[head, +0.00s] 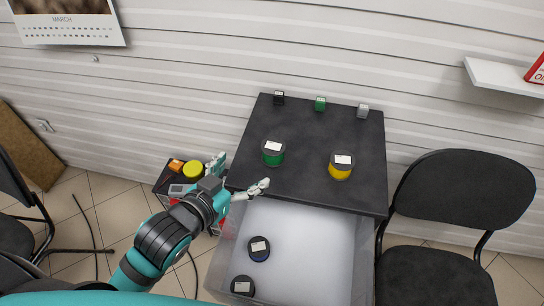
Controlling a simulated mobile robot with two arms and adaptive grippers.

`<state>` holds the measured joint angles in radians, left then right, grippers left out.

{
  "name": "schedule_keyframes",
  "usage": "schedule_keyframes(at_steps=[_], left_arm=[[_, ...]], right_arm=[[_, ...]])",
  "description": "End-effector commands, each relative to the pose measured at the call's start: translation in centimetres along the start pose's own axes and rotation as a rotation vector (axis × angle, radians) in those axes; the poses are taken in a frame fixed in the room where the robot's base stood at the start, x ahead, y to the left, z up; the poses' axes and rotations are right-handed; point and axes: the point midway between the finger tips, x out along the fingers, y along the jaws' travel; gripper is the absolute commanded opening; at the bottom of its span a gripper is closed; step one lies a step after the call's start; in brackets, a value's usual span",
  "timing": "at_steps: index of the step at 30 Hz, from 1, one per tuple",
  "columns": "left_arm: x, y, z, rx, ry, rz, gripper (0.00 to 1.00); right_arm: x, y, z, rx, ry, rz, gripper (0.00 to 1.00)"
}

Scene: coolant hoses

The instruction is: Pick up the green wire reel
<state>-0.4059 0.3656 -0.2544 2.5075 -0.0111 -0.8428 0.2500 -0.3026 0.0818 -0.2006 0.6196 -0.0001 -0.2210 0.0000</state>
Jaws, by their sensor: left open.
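The green wire reel (273,152) stands on the dark tabletop (305,170), left of its middle, with a white label on top. My left gripper (240,174) is open and empty, near the left front edge of the tabletop. It is apart from the green reel, to the left of it and nearer to me. My right gripper is not in view.
A yellow reel (340,167) stands right of the green one. Small black (279,98), green (320,104) and grey (362,111) blocks line the back edge. A chair (460,190) stands right.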

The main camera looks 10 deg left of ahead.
Motion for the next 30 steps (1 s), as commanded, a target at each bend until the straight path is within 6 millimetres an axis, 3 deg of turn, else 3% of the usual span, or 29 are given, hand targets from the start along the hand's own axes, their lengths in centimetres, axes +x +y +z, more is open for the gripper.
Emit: schedule_keyframes(at_steps=[6, 12, 20, 30], left_arm=[[5.0, 0.0, -0.2, 0.000, -0.001, -0.001, 0.87], [8.5, 0.0, -0.1, 0.000, -0.002, -0.001, 0.87], [10.3, 0.1, -0.1, 0.000, -0.002, -0.001, 0.87], [14.5, 0.3, 0.0, 0.001, -0.003, 0.000, 0.87]], right_arm=[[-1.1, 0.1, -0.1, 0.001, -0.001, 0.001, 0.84], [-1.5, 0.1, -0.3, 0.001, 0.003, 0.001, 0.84], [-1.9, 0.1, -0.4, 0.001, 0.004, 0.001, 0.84], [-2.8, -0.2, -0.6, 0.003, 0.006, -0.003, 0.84]])
